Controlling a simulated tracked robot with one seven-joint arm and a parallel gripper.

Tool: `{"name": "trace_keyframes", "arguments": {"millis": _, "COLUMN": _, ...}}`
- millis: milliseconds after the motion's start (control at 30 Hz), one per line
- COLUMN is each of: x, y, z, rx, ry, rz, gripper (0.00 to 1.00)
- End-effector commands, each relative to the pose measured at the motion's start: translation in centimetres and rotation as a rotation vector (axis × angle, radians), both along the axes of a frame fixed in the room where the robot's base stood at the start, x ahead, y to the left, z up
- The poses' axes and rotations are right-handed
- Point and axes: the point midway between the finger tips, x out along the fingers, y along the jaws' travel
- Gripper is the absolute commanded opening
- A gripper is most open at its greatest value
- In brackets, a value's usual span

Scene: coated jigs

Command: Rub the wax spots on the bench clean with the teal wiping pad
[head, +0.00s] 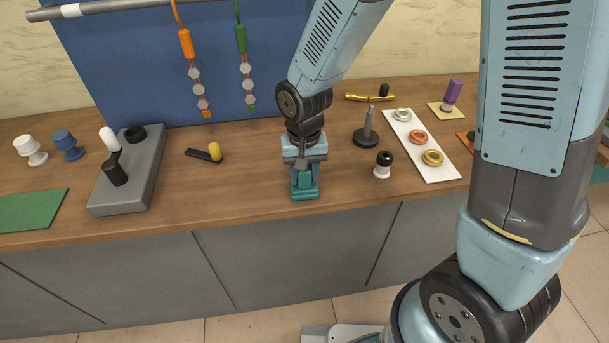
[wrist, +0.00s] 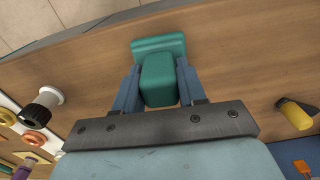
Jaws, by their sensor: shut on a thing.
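The teal wiping pad (head: 305,193) is in my gripper (head: 304,176), over the front middle of the wooden bench (head: 245,185). In the wrist view the two blue fingers of my gripper (wrist: 158,82) are shut on the sides of the pad's block-shaped grip, and the pad's wider base (wrist: 158,46) shows beyond the fingertips. I cannot tell whether its underside touches the bench. I can make out no wax spots on the bare wood in either view; the pad and arm hide part of it.
A yellow-ended black tool (head: 208,153) lies left of the pad, beyond it a grey block (head: 133,175) with pegs. Right stand a dark post (head: 367,133), a black-and-white knob (head: 383,164) and a white ring tray (head: 434,165). Orange (head: 186,45) and green (head: 241,38) hangers hang behind.

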Motion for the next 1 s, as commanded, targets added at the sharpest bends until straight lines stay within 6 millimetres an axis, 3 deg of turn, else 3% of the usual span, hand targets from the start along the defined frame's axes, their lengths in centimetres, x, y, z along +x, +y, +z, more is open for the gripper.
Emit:
{"name": "trace_keyframes", "arguments": {"millis": 467, "x": 0.5, "y": 0.1, "z": 0.1, "rx": 0.001, "ry": -0.001, "rz": 0.001, "gripper": 0.02}}
{"name": "trace_keyframes", "arguments": {"millis": 1000, "x": -1.3, "y": -0.2, "z": -0.2, "rx": 0.0, "ry": 0.0, "rz": 0.002, "gripper": 0.02}}
